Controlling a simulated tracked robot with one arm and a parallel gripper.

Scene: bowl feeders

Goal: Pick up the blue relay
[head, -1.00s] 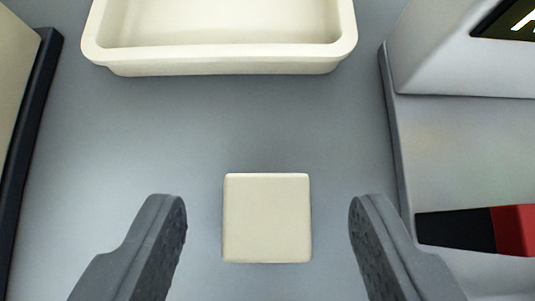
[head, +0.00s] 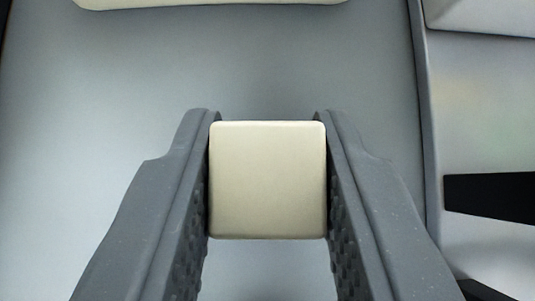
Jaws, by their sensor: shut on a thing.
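A cream, square-topped block with rounded edges (head: 267,180) sits between the two grey fingers of my gripper (head: 267,150). The gripper is shut on it, with a finger against its left and right sides. Only the block's top face shows clearly; I cannot tell whether it touches the surface below. No blue relay shows in view.
The front edge of a cream tray (head: 210,3) shows at the top. A pale machine (head: 480,105) with a black part (head: 490,197) stands at the right, close to my right finger. Bare grey surface (head: 80,110) lies at the left.

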